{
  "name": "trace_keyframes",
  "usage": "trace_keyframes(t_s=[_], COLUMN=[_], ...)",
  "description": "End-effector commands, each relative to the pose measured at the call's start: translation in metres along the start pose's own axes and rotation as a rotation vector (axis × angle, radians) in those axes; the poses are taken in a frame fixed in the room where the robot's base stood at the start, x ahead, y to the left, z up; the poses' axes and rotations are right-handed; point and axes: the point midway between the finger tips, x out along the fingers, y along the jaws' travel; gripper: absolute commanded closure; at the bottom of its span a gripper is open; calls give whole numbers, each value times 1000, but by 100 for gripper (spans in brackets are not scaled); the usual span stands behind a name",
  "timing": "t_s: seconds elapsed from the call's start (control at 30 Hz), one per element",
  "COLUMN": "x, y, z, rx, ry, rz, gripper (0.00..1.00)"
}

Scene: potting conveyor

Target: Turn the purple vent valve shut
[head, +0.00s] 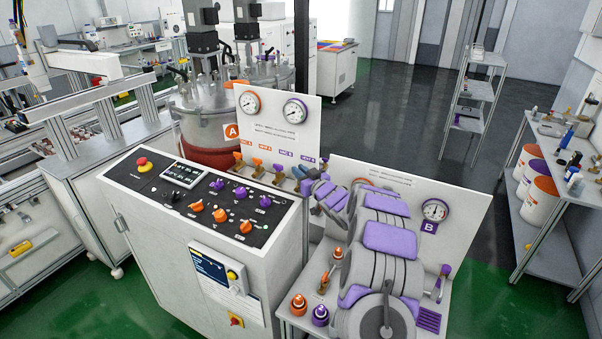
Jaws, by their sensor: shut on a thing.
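A row of small valves sits along the foot of the white gauge panel, with orange handles (257,162) on the left and purple handles (279,168) on the right. The labels above them are too small to read surely. My gripper (307,182) is at the right end of this row, shut on a purple valve handle (305,169). My wrist and arm hide much of that valve, so its exact angle cannot be told. I cannot tell from the lettering which purple valve is the vent valve.
A control console (205,195) with orange and purple knobs stands just left of my gripper. A white panel (462,215) with gauge B stands close on the right. A steel tank (205,125) is behind.

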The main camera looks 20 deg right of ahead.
Motion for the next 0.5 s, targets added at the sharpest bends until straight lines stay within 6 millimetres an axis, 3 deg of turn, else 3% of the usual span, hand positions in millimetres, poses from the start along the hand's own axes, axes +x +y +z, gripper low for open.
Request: trace_keyframes(t_s=[0.5], x=[-2], y=[4], z=[6], rx=[6], ry=[-17], rz=[-36], gripper=[100])
